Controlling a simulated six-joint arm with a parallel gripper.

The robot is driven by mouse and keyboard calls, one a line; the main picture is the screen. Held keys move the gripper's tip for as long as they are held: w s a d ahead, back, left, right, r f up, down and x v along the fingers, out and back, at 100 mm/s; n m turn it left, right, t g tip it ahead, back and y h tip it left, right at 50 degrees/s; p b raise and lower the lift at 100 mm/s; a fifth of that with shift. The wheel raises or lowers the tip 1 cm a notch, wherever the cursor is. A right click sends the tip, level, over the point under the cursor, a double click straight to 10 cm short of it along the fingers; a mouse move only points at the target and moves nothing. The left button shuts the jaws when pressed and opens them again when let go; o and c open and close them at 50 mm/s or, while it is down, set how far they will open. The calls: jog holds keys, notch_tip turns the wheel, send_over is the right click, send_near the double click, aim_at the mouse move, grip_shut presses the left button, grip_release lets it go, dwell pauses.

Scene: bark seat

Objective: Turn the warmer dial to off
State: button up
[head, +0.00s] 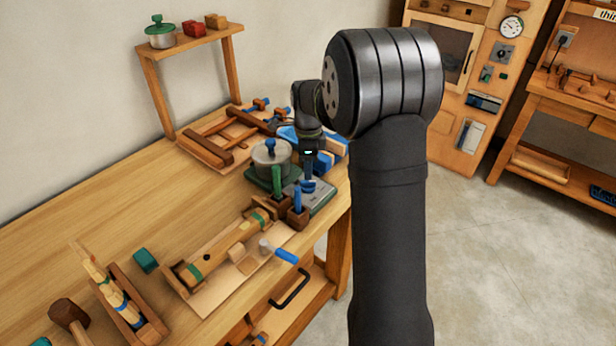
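A grey pot (271,155) with a blue-knobbed lid stands on a green base on the workbench; this looks like the warmer. A grey plate (322,190) on green lies at its right front. A small blue part (309,186) shows on or just above that plate and may be the dial; its setting is too small to read. My gripper (308,178) points down over the plate, right of the pot, close to the blue part. I cannot tell whether it touches it. My forearm fills the middle right, and the fingers are too small to judge.
Brush-like handles in wooden blocks (277,207) stand close in front of the plate. A wooden jig with a blue-handled crank (286,256) lies in front. The bench's left part (90,210) is mostly clear.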

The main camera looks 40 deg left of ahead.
aim_at(308, 185)
jog(key=shift+f, duration=2.2)
jog(key=shift+c, duration=0.4)
grip_shut()
